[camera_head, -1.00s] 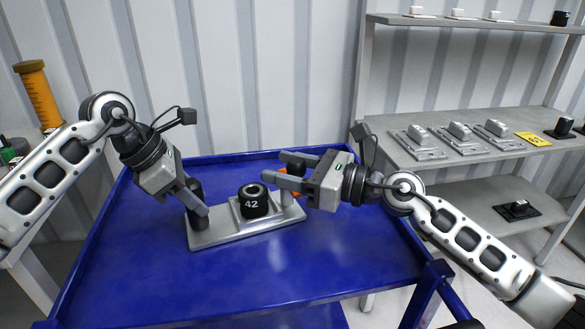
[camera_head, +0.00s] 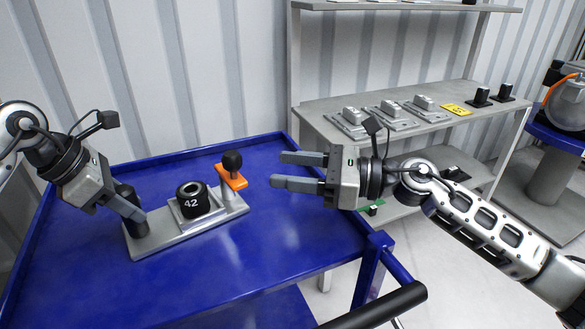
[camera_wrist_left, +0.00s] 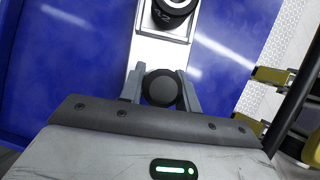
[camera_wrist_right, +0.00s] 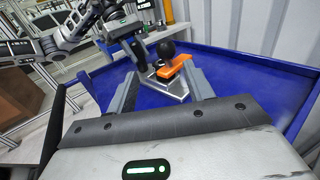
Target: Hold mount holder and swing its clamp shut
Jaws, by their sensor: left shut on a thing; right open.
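The mount holder (camera_head: 160,238) is a long grey plate on the blue table. My left gripper (camera_head: 135,212) is shut on the black upright post at its left end; in the left wrist view the post's round top (camera_wrist_left: 160,88) sits between the fingers. A black ring part marked 42 (camera_head: 192,199) sits on the raised block at mid-plate. At the right end, the orange clamp (camera_head: 232,179) with a black ball knob (camera_head: 232,161) stands on a post, turned away from the ring part. My right gripper (camera_head: 278,171) is open and empty, to the right of the clamp and apart from it.
The blue table (camera_head: 290,250) has a raised rim and bare room in front of the holder. A grey shelf (camera_head: 420,122) with several metal mounts and a yellow tag (camera_head: 457,110) stands behind at right. A black handle bar (camera_head: 375,308) is at the table's front right.

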